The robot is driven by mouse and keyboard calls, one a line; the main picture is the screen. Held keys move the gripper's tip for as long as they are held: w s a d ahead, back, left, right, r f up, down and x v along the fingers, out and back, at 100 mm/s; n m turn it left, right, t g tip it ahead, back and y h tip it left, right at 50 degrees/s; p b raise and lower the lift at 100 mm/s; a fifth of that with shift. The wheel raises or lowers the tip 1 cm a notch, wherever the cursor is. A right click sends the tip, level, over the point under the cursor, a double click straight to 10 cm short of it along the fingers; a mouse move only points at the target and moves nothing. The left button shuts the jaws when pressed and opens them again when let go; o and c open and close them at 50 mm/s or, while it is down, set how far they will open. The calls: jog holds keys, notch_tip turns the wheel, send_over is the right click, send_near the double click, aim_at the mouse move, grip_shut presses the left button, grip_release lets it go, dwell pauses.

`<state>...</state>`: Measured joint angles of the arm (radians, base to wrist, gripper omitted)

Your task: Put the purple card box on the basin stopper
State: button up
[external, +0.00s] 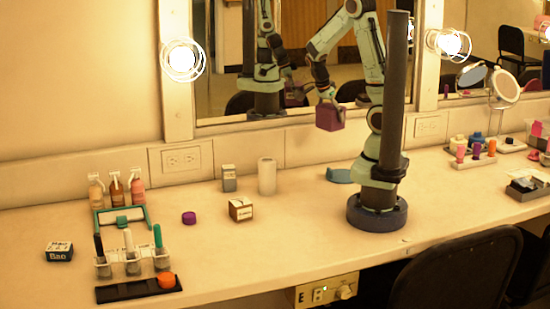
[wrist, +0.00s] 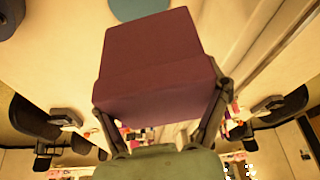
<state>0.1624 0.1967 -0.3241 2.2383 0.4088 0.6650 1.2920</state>
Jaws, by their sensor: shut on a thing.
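The purple card box (external: 330,118) is held in the air in front of the mirror, above the back of the counter. My gripper (external: 327,99) is shut on it. In the wrist view the box (wrist: 155,65) fills the middle, with a finger on each side. A flat blue disc (external: 340,175), which looks like the basin stopper, lies on the counter left of my base, near the wall. It also shows at the top of the wrist view (wrist: 138,8), partly hidden by the box. The box is well above the disc and apart from it.
A white cylinder (external: 267,176), a grey box (external: 229,178), a small brown-and-white box (external: 240,209) and a purple cap (external: 189,217) stand to the left. Bottles and a brush rack (external: 132,263) are farther left. The counter's middle front is clear.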

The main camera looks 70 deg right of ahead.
aim_at(345, 175)
jog(key=s+d+m+g, duration=0.1)
jog(key=s+d+m, duration=0.1)
jog(key=s+m, duration=0.2)
jog(key=shift+y, duration=0.4)
jog(key=f, duration=1.5)
jog(key=shift+s+d+f, duration=0.15)
jog(key=shift+s+f, duration=0.05)
jog(key=shift+f, duration=0.2)
jog(key=o, duration=1.2)
jog(key=shift+f, duration=0.1)
